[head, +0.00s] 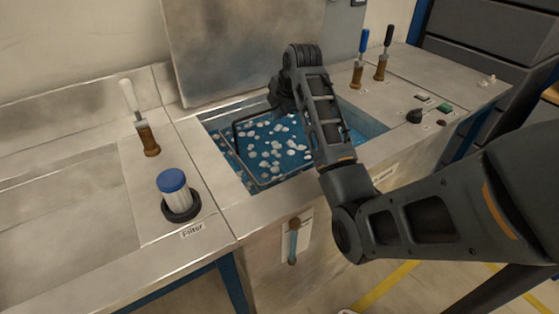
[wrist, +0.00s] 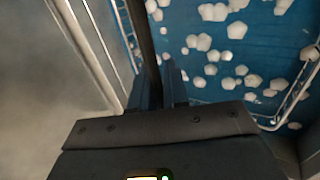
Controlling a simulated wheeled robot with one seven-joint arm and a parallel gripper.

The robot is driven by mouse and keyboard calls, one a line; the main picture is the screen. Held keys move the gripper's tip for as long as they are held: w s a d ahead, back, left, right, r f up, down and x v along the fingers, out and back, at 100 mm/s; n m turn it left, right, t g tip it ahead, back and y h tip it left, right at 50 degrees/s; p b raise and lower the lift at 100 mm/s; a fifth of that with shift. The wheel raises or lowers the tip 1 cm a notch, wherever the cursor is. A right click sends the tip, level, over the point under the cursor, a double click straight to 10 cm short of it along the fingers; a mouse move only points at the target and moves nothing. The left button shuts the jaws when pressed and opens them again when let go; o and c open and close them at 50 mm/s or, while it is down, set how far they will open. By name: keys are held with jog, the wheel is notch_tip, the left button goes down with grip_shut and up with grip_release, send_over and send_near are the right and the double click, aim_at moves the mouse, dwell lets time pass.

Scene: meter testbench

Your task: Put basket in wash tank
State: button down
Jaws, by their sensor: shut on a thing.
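The wash tank (head: 372,124) is an open rectangular basin with blue inside and many white foam-like clumps. The wire basket (head: 242,168) is within the tank's opening in the head view, its thin metal rim near the front left walls. I cannot tell whether its bottom rests on the tank floor. Its wire side also shows in the wrist view (wrist: 291,95). My gripper (head: 280,97) is over the back of the tank, partly hidden by my wrist. In the wrist view my gripper (wrist: 164,76) is shut on the basket's dark handle (wrist: 141,40).
A raised metal lid (head: 240,45) stands behind the tank. A blue-capped filter (head: 174,190) and a white-handled tool (head: 139,118) are to the left. Blue-handled (head: 361,58) and black-handled (head: 384,54) tools and a green button (head: 445,107) are to the right.

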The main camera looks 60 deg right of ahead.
jog(key=shift+w+a+f+p, duration=0.1)
jog(key=shift+a+f+p, duration=0.05)
jog(key=shift+f, duration=2.3)
jog(key=shift+a+f+p, duration=0.1)
jog(key=shift+f+p, duration=0.05)
jog(key=shift+f, duration=2.3)
jog(key=c, duration=1.1)
grip_release()
jog(key=shift+f, duration=0.1)
jog(key=v, duration=1.2)
